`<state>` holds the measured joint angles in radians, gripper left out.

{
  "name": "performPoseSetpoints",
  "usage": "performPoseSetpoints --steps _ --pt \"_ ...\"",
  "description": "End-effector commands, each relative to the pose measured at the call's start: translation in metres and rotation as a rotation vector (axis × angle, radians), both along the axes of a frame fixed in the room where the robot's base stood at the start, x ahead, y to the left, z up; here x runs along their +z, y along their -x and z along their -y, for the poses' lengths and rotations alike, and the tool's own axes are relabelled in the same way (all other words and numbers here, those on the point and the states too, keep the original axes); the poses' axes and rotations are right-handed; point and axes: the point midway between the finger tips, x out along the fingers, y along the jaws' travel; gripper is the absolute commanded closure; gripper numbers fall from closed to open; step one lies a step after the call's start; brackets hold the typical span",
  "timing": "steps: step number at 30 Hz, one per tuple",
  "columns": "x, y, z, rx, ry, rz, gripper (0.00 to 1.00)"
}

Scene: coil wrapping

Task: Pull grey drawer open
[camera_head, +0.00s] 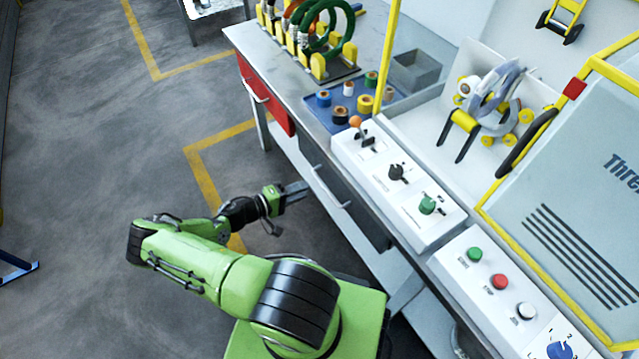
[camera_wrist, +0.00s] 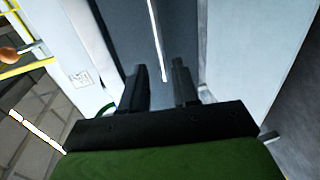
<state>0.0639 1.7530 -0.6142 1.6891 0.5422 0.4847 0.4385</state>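The grey drawer (camera_head: 366,218) sits under the bench, below the white control panel, and looks shut. Its thin light handle (camera_head: 331,187) runs along its front. In the wrist view the drawer front (camera_wrist: 192,25) is a dark grey face, with the handle (camera_wrist: 157,40) as a bright bar crossing it. My gripper (camera_head: 308,186) is just in front of the drawer, near the handle's upper left end. The handle's near end lies just beyond the fingertips; contact cannot be told.
A red drawer (camera_head: 264,97) is farther left under the bench (camera_head: 285,70). A white control panel (camera_head: 398,190) with knobs stands above the grey drawer. A lower shelf (camera_head: 335,222) runs beneath.

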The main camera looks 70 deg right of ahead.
Motion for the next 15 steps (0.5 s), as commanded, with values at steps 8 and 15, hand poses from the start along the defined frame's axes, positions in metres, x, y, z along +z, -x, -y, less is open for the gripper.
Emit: performPoseSetpoints --steps 8,15 --pt "-0.014 0.042 0.047 -0.003 -0.001 -0.001 0.70" --pt "-0.017 0.052 0.059 0.001 -0.001 0.001 0.70"
